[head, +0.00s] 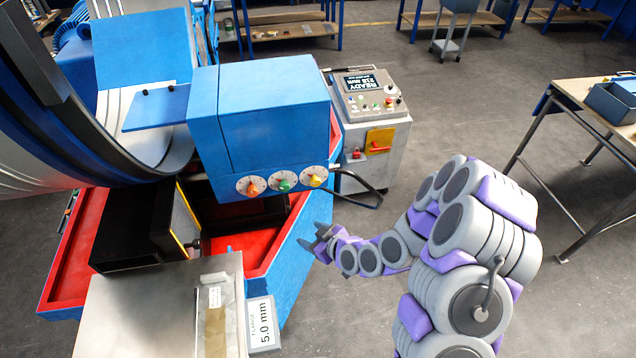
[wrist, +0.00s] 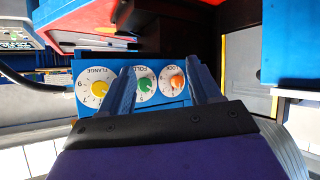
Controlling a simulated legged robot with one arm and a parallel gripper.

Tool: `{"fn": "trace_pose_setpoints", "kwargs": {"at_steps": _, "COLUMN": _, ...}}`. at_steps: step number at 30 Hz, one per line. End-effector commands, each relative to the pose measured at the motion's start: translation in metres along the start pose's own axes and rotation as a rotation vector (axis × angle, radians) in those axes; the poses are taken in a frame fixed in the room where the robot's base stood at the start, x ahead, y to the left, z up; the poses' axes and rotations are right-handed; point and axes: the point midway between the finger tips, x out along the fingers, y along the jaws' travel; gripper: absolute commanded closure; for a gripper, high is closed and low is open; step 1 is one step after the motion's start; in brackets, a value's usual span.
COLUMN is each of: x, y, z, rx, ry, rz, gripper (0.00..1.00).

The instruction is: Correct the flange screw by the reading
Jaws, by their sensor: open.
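A blue machine head (head: 260,115) carries three round dials on its lower front edge. The yellow-knobbed dial (head: 314,181) is at the right end and also shows in the wrist view (wrist: 98,88), where its plate reads FLANGE. The green-knobbed dial (head: 283,180) is in the middle and the orange-knobbed one (head: 251,186) at the left. A white reading plate (head: 262,323) shows 5.0 mm. My gripper (head: 318,241) is open and empty, below and apart from the dials.
A grey control console (head: 371,100) with a lit READY display stands behind. A black cable (head: 365,198) loops near the dials. A red tray (head: 240,243) and a metal box (head: 150,310) lie below. A workbench (head: 590,100) is at right. Floor between is clear.

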Motion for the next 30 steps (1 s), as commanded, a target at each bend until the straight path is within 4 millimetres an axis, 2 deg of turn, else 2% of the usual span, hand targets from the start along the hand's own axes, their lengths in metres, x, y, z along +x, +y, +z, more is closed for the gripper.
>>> {"fn": "trace_pose_setpoints", "kwargs": {"at_steps": 6, "x": 0.009, "y": -0.005, "z": -0.010, "rx": 0.032, "ry": 0.202, "rz": 0.112, "gripper": 0.37}}
{"fn": "trace_pose_setpoints", "kwargs": {"at_steps": 12, "x": -0.002, "y": 0.005, "z": -0.010, "rx": 0.078, "ry": 0.348, "rz": 0.290, "gripper": 0.37}}
{"fn": "trace_pose_setpoints", "kwargs": {"at_steps": 22, "x": -0.038, "y": 0.026, "z": 0.008, "rx": 0.131, "ry": 0.442, "rz": 0.557, "gripper": 0.37}}
{"fn": "trace_pose_setpoints", "kwargs": {"at_steps": 26, "x": -0.042, "y": 0.029, "z": 0.010, "rx": 0.133, "ry": 0.450, "rz": 0.592, "gripper": 0.37}}
{"fn": "trace_pose_setpoints", "kwargs": {"at_steps": 30, "x": -0.038, "y": 0.033, "z": 0.009, "rx": 0.132, "ry": 0.454, "rz": 0.598, "gripper": 0.37}}
